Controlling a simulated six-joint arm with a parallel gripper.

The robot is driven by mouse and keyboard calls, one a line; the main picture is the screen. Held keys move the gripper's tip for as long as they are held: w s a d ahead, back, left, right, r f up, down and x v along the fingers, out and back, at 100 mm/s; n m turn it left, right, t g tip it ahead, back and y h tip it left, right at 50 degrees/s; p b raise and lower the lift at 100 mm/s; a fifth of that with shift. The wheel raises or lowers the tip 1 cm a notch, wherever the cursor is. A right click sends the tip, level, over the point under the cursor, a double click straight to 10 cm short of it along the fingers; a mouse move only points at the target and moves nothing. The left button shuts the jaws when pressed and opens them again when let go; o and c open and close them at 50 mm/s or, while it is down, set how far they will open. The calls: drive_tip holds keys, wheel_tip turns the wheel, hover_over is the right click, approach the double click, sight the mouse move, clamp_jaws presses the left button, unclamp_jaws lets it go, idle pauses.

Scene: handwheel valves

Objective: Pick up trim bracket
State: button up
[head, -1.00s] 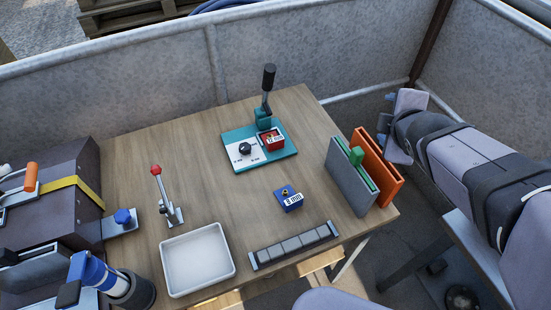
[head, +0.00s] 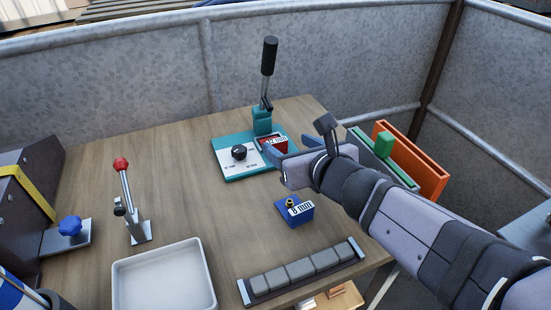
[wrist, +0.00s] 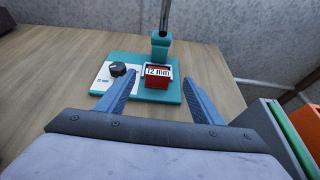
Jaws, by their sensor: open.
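No part is clearly recognizable as a trim bracket; I cannot tell which thing bears that name. My gripper (head: 276,152) is open and empty, reaching from the right over the table toward a teal press plate (head: 232,170). In the wrist view, the two blue-grey fingers of my gripper (wrist: 161,72) spread on either side of a red block (wrist: 157,83) labelled 12 mm, which sits on the teal plate. A gap shows between each finger and the block. In the head view the red block (head: 270,141) is partly hidden by my gripper.
A black-handled lever (head: 268,58) rises behind the red block. A blue block (head: 292,213) stands in front of my gripper. Grey, green and orange upright panels (head: 415,160) stand at right. A white tray (head: 165,278), a grey segmented strip (head: 300,272) and a red-knobbed lever (head: 126,190) are also there.

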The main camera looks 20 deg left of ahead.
sight(277, 140)
drive_tip(key=shift+s+f, duration=0.15)
drive_tip(key=shift+f, duration=0.15)
drive_tip(key=shift+b+x, duration=1.1)
drive_tip(key=shift+x, duration=2.6)
drive_tip(key=shift+r, duration=0.1)
drive_tip(key=c, duration=1.3)
drive_tip(key=shift+r, duration=0.2)
